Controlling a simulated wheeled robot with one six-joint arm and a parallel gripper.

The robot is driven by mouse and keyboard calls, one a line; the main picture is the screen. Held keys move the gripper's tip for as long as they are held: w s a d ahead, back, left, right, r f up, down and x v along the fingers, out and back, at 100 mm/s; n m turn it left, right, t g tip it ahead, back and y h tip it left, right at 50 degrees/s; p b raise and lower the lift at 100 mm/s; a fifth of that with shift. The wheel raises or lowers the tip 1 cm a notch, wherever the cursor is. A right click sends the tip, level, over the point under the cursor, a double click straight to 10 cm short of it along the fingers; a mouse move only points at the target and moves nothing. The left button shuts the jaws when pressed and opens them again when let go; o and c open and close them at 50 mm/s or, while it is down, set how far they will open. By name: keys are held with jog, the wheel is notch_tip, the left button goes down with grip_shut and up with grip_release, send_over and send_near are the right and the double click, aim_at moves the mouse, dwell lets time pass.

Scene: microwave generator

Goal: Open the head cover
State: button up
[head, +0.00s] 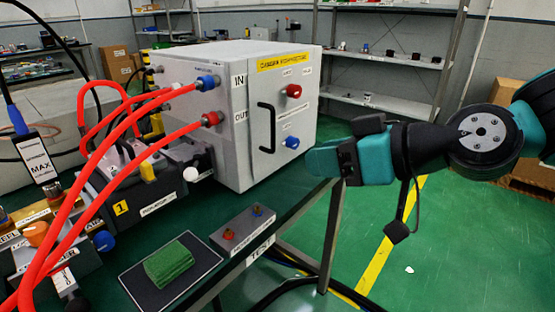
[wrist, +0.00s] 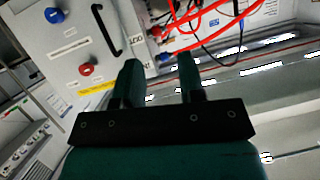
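A white box (head: 215,90) stands on the green bench, with IN and OUT labels and a yellow warning label. Its closed front panel (head: 275,85) carries a black handle (head: 267,128), a red knob (head: 293,91) and a blue knob (head: 292,142). I cannot tell for sure that this panel is the head cover. My gripper (head: 315,162) is right of the panel, apart from it. In the wrist view, my gripper (wrist: 160,68) has its fingers spread with nothing between them; the handle (wrist: 105,30) shows upper left, beyond the fingertips.
Red hoses (head: 120,125) run from the box's left side to equipment at left. A green block (head: 168,263) on a dark mat and a grey TEST box (head: 243,228) lie at the bench front. Shelves (head: 385,60) stand behind. Floor right of the bench is mostly clear.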

jog(key=w+d+f+m+t+b, duration=0.2)
jog(key=w+d+f+t+b, duration=0.15)
jog(key=w+t+b, duration=0.35)
jog(key=p, duration=0.9)
send_over(273, 151)
jog(key=shift+w+f, duration=0.1)
jog(key=shift+w, duration=0.25)
grip_shut()
